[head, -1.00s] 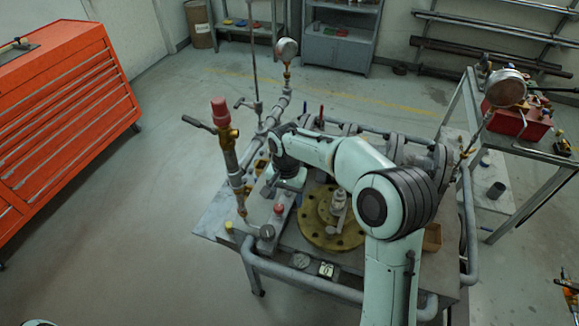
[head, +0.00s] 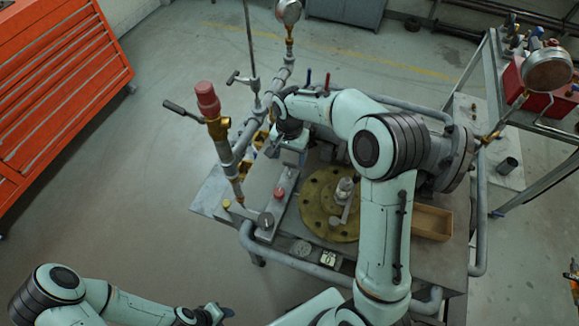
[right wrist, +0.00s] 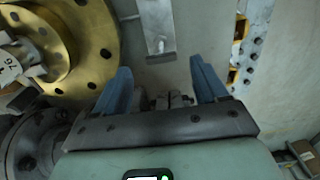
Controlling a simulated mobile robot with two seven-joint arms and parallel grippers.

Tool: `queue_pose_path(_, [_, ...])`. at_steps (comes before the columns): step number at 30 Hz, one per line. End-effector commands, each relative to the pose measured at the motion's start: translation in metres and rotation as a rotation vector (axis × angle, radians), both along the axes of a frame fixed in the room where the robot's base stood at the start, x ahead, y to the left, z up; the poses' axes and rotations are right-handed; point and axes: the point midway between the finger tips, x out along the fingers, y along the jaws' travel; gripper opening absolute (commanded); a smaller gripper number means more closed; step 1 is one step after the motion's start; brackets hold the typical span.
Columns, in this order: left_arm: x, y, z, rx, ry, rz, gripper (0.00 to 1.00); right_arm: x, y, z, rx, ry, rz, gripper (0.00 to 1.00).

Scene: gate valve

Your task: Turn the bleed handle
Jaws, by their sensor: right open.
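My right gripper (head: 274,150) is beside the pipework at the left-back of the bench, its tips partly hidden. In the right wrist view its blue fingers (right wrist: 164,90) are apart, with small metal fittings (right wrist: 172,100) beyond the gap. A long lever handle (head: 184,113) sticks out left from a red-capped brass valve (head: 214,118) on an upright pipe, left of the right gripper. A smaller T-shaped handle (head: 236,78) stands on a thin pipe behind. I cannot tell which is the bleed handle. My left arm's end (head: 208,315) shows at the bottom edge; its jaws are unclear.
A brass flange (head: 318,215) lies on the bench (head: 285,232); it also shows in the right wrist view (right wrist: 95,25). A pipe rail (head: 290,262) runs along the front. A red cabinet (head: 60,85) stands left, with clear floor between.

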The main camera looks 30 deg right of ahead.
Motion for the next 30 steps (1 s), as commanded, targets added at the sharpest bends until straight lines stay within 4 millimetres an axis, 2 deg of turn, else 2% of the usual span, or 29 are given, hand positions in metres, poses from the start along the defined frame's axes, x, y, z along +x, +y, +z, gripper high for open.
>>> queue_pose_path(1, [-0.001,0.0,-0.001,0.0,0.001,0.0,0.43,-0.001,0.0,-0.013,0.0,0.005,0.0,0.72])
queue_pose_path(3, [-0.001,0.0,-0.001,0.0,0.001,0.0,0.43,-0.001,0.0,-0.028,0.0,0.005,0.0,0.72])
queue_pose_path(9, [-0.001,0.0,-0.001,0.0,0.001,0.0,0.43,0.0,0.0,-0.059,0.0,0.001,0.0,0.72])
queue_pose_path(15, [-0.001,0.0,-0.001,0.0,0.001,0.0,0.43,0.0,0.0,-0.073,-0.001,-0.001,0.0,0.72])
queue_pose_path(23, [-0.001,0.0,-0.001,0.0,0.001,0.0,0.43,0.001,0.0,-0.074,-0.001,-0.002,0.0,0.72])
queue_pose_path(24, [-0.001,0.0,-0.001,0.0,0.001,0.0,0.43,0.001,0.0,-0.074,-0.001,-0.002,0.0,0.69])
queue_pose_path(29, [-0.001,0.0,-0.001,0.0,0.001,0.0,0.43,0.001,0.0,-0.074,-0.001,-0.002,0.0,0.17])
queue_pose_path(30, [-0.001,0.0,-0.001,0.0,0.001,0.0,0.43,0.001,0.0,-0.074,-0.001,-0.002,0.0,0.16])
